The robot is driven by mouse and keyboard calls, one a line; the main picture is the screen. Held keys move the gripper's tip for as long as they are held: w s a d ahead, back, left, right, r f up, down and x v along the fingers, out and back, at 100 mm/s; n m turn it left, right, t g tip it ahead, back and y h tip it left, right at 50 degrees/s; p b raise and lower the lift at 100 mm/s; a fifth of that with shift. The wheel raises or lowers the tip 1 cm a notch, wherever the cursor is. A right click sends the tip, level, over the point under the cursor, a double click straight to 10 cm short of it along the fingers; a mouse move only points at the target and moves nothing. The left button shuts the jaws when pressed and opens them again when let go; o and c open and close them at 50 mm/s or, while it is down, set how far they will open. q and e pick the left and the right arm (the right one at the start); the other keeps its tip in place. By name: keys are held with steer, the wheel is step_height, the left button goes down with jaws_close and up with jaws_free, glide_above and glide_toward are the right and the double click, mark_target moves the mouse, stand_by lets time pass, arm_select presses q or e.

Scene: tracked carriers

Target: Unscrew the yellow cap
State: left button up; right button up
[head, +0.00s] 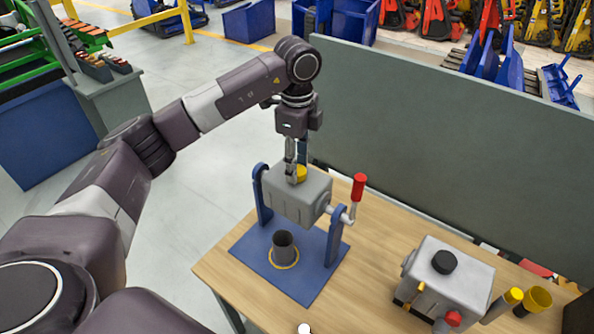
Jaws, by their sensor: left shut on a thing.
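The yellow cap (302,173) is on top of a grey box-shaped body (298,197). The body hangs between two blue uprights on a blue base plate (262,254). My left gripper (294,178) reaches straight down from above and is shut on the yellow cap. Its fingers hide part of the cap, and I cannot tell how far the cap is turned. A crank with a red handle (358,187) is at the right side of the body. My right gripper is not in view.
A dark cup (284,247) stands in a yellow ring on the plate, below the body. A second grey box with a black knob (444,262) and yellow cylinders are at the right of the wooden table (375,272). A grey-green panel (430,140) rises behind.

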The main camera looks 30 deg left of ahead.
arm_select(q)
steer(key=n+p, duration=0.1)
steer(key=n, duration=0.2)
steer(key=shift+n, duration=0.4)
steer(key=n+p, duration=0.1)
steer(key=n, duration=0.3)
steer(key=n+p, duration=0.1)
steer(key=p, duration=0.1)
steer(key=shift+s+d+r+p, duration=0.1)
steer(key=shift+d+r+p, duration=0.1)
steer(key=shift+p, duration=0.15)
steer(key=shift+a+f+n+p, duration=0.15)
steer(key=shift+f+n+p, duration=0.05)
steer(key=shift+n+p, duration=0.2)
steer(key=shift+f, duration=0.1)
steer(key=o, duration=0.9)
